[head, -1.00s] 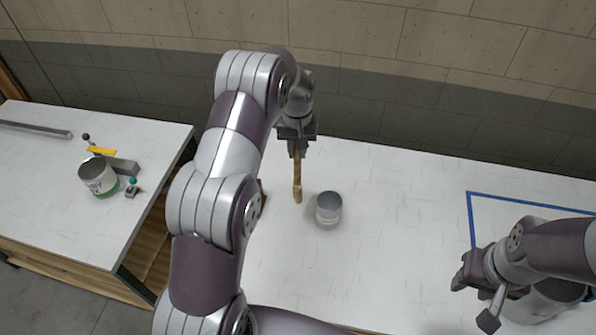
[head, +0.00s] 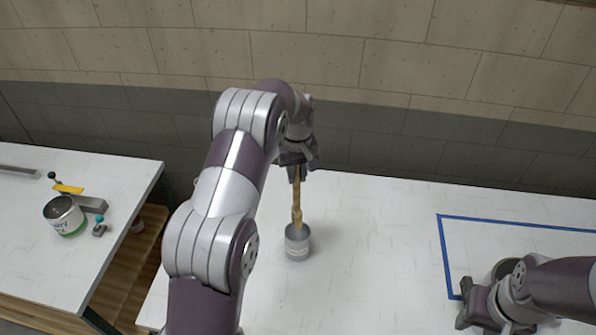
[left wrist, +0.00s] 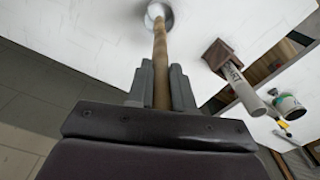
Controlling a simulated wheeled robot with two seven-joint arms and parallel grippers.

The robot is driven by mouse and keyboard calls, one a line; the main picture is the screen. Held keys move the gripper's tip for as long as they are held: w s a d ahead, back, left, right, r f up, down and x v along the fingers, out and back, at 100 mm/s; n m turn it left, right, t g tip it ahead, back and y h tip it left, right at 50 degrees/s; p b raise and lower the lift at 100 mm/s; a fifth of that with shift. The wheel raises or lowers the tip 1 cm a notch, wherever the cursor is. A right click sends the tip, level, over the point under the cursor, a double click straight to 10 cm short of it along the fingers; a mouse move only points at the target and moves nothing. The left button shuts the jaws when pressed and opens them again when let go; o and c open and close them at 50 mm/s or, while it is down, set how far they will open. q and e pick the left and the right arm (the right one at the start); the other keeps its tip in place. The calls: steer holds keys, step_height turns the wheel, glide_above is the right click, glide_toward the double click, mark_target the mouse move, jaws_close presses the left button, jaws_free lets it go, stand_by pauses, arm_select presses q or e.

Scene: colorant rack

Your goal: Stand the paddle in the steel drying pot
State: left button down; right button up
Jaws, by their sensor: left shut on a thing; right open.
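The wooden paddle (head: 297,200) hangs upright from my left gripper (head: 296,174), which is shut on its upper part. The steel drying pot (head: 298,246) stands upright on the white table below it. The paddle's lower end meets the pot's mouth in the head view. In the left wrist view the paddle (left wrist: 160,60) runs from between the fingers to the pot's opening (left wrist: 158,12). How deep the end sits I cannot tell. My right gripper (head: 466,302) is open and empty over the table's right side, well away from the pot.
A labelled can (head: 65,216) and a yellow-handled tool (head: 68,189) are on the left table. A brown holder (left wrist: 217,54) shows in the left wrist view.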

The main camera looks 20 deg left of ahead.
mark_target(298, 209)
arm_select(q)
steer(key=f+b, duration=0.3)
steer(key=f, duration=0.2)
steer(key=f+b, duration=0.3)
steer(key=f, duration=0.2)
steer(key=shift+w+d+f, duration=0.1)
steer(key=shift+d+f, duration=0.1)
steer(key=shift+f, duration=0.05)
steer(key=shift+a+f+b, duration=0.1)
steer(key=shift+f+b, duration=0.4)
steer(key=shift+f, duration=0.15)
steer(key=c, duration=0.9)
jaws_free()
